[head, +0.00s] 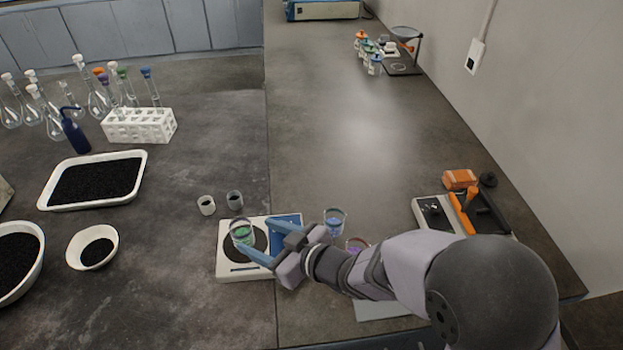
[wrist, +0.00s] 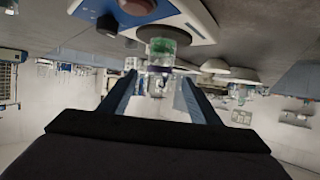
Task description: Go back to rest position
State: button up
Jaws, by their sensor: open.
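My gripper (head: 264,243) has blue fingers and reaches in from the right over a white balance (head: 232,270). A small clear beaker with green contents (head: 242,233) is at the balance's dark round pan, just past the fingertips. In the wrist view my gripper (wrist: 157,80) is open, with the green-filled beaker (wrist: 161,47) ahead of and between the finger ends. Whether a finger touches the beaker cannot be told. The arm covers part of the balance's right side.
A blue-tinted beaker (head: 335,219) and a purple-tinted one (head: 357,244) stand close beside my arm. Two small cups (head: 206,206) sit behind the balance. A white tray of black grains (head: 97,180) lies left. The counter's back middle is clear.

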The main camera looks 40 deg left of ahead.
jog(key=w+d, duration=0.1)
jog(key=w, duration=0.1)
jog(key=w+d+m+t, duration=0.1)
jog(key=w, duration=0.1)
jog(key=w+d+t+h, duration=0.1)
jog(key=w+d, duration=0.1)
jog(key=shift+w+m, duration=0.25)
jog(key=shift+m, duration=0.15)
jog(key=w+d+m+t+h+p, duration=0.1)
jog(key=w+d+m+h, duration=0.2)
jog(key=d, duration=0.5)
jog(key=w+d+f+m+t+h, duration=0.1)
jog(key=w+d+m+t+h, duration=0.1)
jog(key=w+d, duration=0.45)
jog(key=w+d+m+t+h+p, duration=0.1)
jog(key=w+d+m+h, duration=0.2)
jog(key=d, duration=0.6)
jog(key=d+m+h, duration=0.2)
jog(key=d+h, duration=0.1)
jog(key=d, duration=0.7)
jog(key=s+d+m+g+h+p, duration=0.1)
jog(key=s+d+m+g, duration=0.5)
jog(key=s+d, duration=0.8)
jog(key=shift+s+d+r+p, duration=0.25)
jog(key=shift+s+r+p, duration=0.15)
jog(key=shift+s, duration=0.5)
